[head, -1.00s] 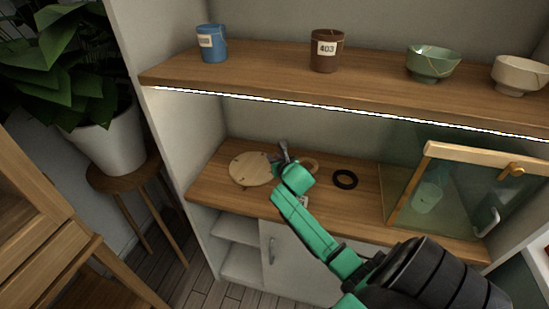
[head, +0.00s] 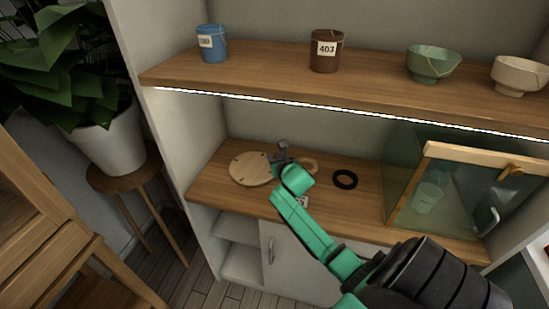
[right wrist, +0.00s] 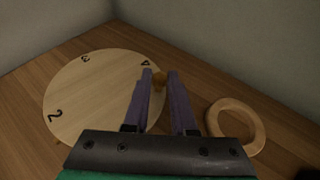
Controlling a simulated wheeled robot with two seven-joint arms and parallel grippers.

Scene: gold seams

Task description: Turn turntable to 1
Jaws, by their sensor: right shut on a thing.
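The turntable (head: 250,169) is a round, pale wooden disc on the lower shelf. In the right wrist view the turntable (right wrist: 90,100) shows the dark numerals 2 at its left, 3 at its far side and 4 near my fingers; I see no 1 there. My right gripper (head: 282,153) is at the disc's right edge. In the right wrist view its purple fingers (right wrist: 159,76) are shut on a small orange-brown knob (right wrist: 159,79) at the rim beside the 4. The fingers and gripper body hide the near right part of the disc. My left gripper is not in view.
A wooden ring (right wrist: 236,124) lies just right of the gripper, with a black ring (head: 345,179) farther right. A glass case (head: 440,200) with a wooden frame stands at the shelf's right. The upper shelf (head: 270,68) holds jars and bowls.

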